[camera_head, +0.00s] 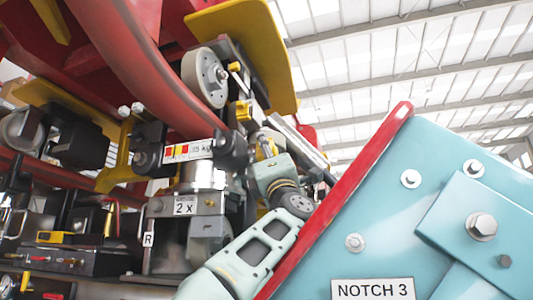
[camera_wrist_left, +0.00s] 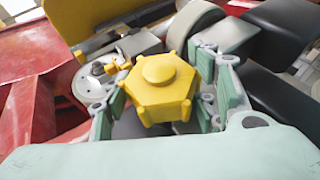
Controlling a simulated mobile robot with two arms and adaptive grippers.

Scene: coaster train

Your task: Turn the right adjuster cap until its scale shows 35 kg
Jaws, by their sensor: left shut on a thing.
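The right adjuster cap is a yellow six-sided knob (camera_wrist_left: 163,88) with a round raised top, in the middle of the left wrist view. My left gripper's (camera_wrist_left: 169,103) green pads stand on both sides of it, and the gripper is shut on it. In the head view part of the yellow cap (camera_head: 265,149) shows beyond my left gripper (camera_head: 262,158), at the end of the pale green arm. My right gripper is not in view.
A large teal panel (camera_head: 440,190) with a red edge and a NOTCH 3 plate (camera_head: 373,289) fills the right, close to my arm. A grey wheel (camera_head: 204,77) and a red curved tube (camera_head: 148,65) are above. A 2 X plate (camera_head: 185,209) sits below the scale.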

